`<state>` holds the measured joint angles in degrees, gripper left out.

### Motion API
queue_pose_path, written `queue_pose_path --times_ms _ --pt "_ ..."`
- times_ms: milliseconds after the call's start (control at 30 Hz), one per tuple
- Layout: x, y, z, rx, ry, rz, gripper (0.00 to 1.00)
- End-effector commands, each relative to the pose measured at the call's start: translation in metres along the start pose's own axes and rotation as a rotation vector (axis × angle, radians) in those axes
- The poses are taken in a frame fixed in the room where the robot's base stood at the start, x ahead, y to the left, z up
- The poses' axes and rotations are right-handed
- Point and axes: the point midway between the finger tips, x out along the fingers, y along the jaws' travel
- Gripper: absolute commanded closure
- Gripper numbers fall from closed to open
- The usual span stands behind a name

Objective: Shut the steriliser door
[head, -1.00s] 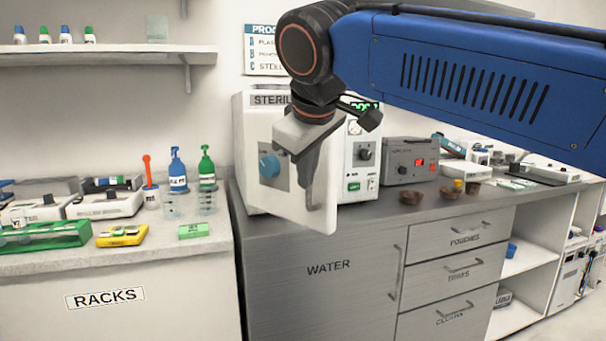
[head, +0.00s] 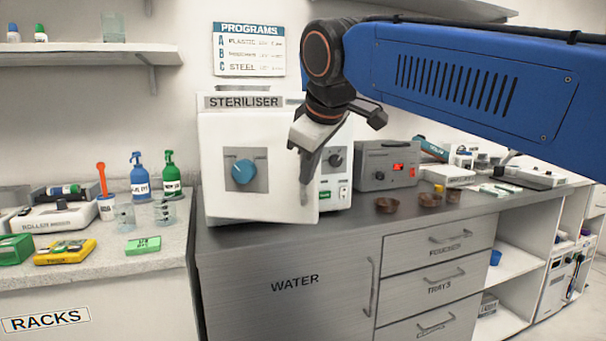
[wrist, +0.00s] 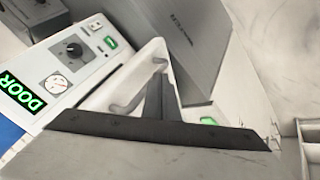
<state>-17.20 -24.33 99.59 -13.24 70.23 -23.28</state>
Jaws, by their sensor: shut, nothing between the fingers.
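The steriliser (head: 255,101) stands on the grey counter. Its white door (head: 222,196), with a blue knob (head: 243,172), covers most of the front but its right edge stands slightly out from the body. In the wrist view a gap shows between the door and the control panel (wrist: 75,62), whose green display (wrist: 22,92) reads DOOR. The door's grey handle (wrist: 132,98) is close to my gripper (wrist: 158,100). In the head view my gripper (head: 307,190) is shut and empty at the door's right edge. Whether it touches the door or handle I cannot tell.
A grey device (head: 386,164) and several brown bowls (head: 430,199) stand on the counter to the right. Bottles, beakers and a green box (head: 142,245) stand on the left bench. The counter (head: 345,222) is clear in front of the steriliser's right side.

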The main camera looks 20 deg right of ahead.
Motion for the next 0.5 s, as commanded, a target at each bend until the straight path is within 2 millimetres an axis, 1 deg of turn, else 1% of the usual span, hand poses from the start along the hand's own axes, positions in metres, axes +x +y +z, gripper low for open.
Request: queue_pose_path --times_ms 33,267,500 --pt "0.004 0.007 0.0 0.003 -0.002 0.002 1.0" --pt "0.022 0.039 -0.001 0.005 -0.004 0.002 1.0" --pt "0.045 0.075 -0.009 0.003 -0.003 0.001 1.0"
